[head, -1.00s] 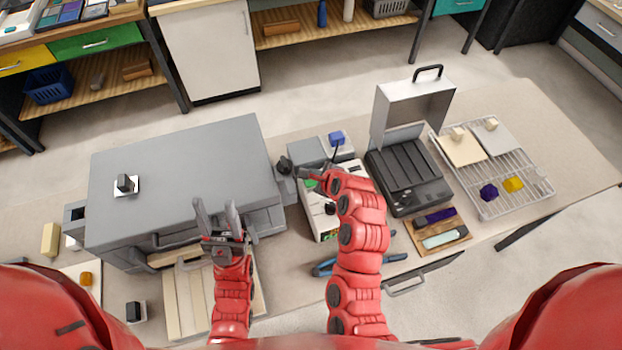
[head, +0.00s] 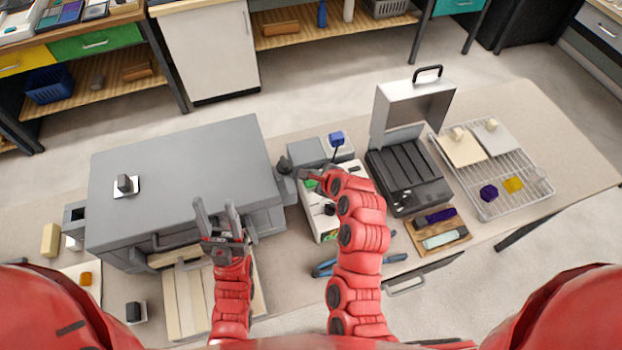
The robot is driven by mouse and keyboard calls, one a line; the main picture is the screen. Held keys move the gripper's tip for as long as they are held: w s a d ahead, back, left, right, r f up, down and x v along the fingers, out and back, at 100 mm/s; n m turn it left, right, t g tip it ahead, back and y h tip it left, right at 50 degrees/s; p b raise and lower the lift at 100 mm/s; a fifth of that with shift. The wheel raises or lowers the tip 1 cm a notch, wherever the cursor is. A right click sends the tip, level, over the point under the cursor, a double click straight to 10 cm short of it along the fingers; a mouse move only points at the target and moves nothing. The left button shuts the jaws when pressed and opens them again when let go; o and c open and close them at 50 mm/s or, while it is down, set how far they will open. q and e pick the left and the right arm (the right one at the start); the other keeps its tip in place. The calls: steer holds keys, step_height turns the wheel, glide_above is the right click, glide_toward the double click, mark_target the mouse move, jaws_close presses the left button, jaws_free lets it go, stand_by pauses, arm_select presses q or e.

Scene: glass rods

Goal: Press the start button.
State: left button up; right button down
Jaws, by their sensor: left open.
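A white machine (head: 344,198) with a grey top stands at the middle of the table. On it a green button (head: 311,184), which looks like the start button, shows partly beside my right gripper. My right gripper (head: 304,174) is over the machine's left edge, right at the green button. Its fingers are small and foreshortened, so I cannot tell whether they are open or touch the button. My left gripper (head: 216,207) is open and empty, in front of the large grey box, away from the button.
A large grey box (head: 190,170) fills the left of the table. A black case with a raised lid (head: 408,180) stands right of the machine, then a wire rack (head: 500,206). A blue-handled tool (head: 325,268) lies in front.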

mark_target(314, 182)
steer(key=shift+f, duration=0.1)
stand_by(0.6)
steer(key=shift+f, duration=0.3)
steer(key=shift+f+b, duration=0.45)
steer(key=shift+f, duration=0.05)
stand_by(0.6)
stand_by(0.3)
steer(key=shift+r+p, duration=0.7)
steer(key=shift+r, duration=0.2)
steer(key=shift+r, duration=0.15)
step_height(314, 182, up, 5)
steer(key=p, duration=0.3)
steer(key=shift+p, duration=0.35)
